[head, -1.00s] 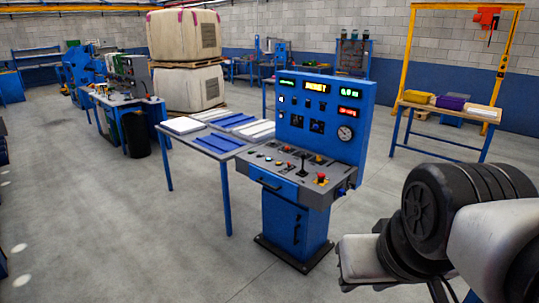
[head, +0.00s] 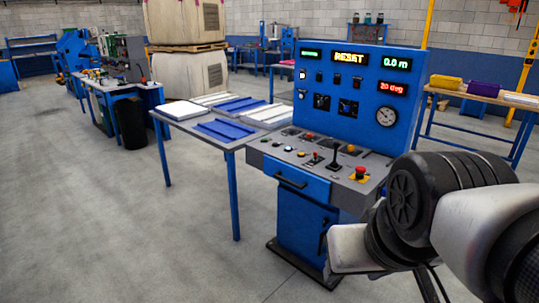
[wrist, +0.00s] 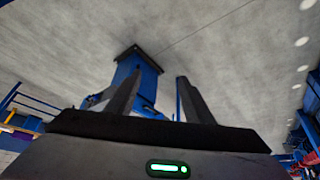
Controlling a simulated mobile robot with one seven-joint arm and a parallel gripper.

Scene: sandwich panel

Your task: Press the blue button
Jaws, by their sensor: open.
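The blue control console (head: 303,228) stands ahead, with a grey sloping desk of small buttons, levers and a red mushroom knob (head: 361,171). The upright panel (head: 345,80) has lit displays, one reading RESET, and a round gauge. My gripper (wrist: 160,75) shows in the wrist view with its two dark fingers apart and nothing between them. The console's blue cabinet and dark foot show beyond the fingers there, upside down.
A table (head: 228,145) with white and blue panels adjoins the console's left side. A black bin (head: 130,122) is at the left. Bare floor lies in front and to the left.

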